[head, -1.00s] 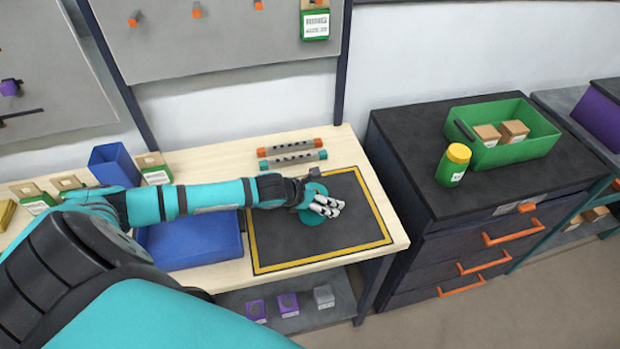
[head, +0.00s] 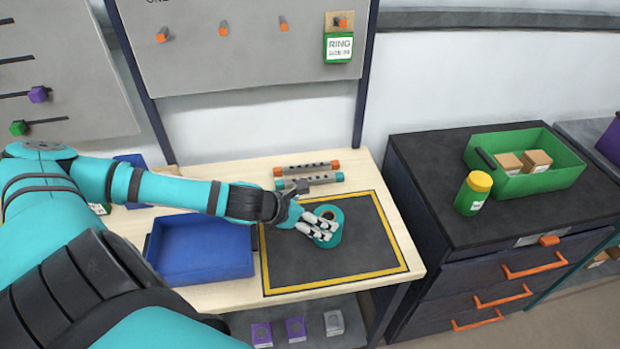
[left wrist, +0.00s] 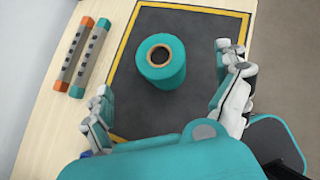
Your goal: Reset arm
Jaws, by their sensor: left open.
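A teal spool-like cylinder with a tan-rimmed hole (left wrist: 163,72) stands upright on the dark, yellow-edged mat (left wrist: 203,22). In the head view this cylinder (head: 332,236) is partly hidden behind the fingers. My left gripper (head: 318,228) reaches in from the left over the mat, its white fingers in front of the cylinder. In the left wrist view my left gripper (left wrist: 168,80) is open, with fingers to either side and the cylinder in the gap ahead, apart from them. It holds nothing. My right gripper is not in view.
Two capped bars (head: 308,175) lie behind the mat. A blue tray (head: 200,249) sits left of it. On the dark cabinet at right stand a yellow-lidded green bottle (head: 473,193) and a green bin (head: 556,177) with boxes. A grey pegboard (head: 240,60) rises behind the table.

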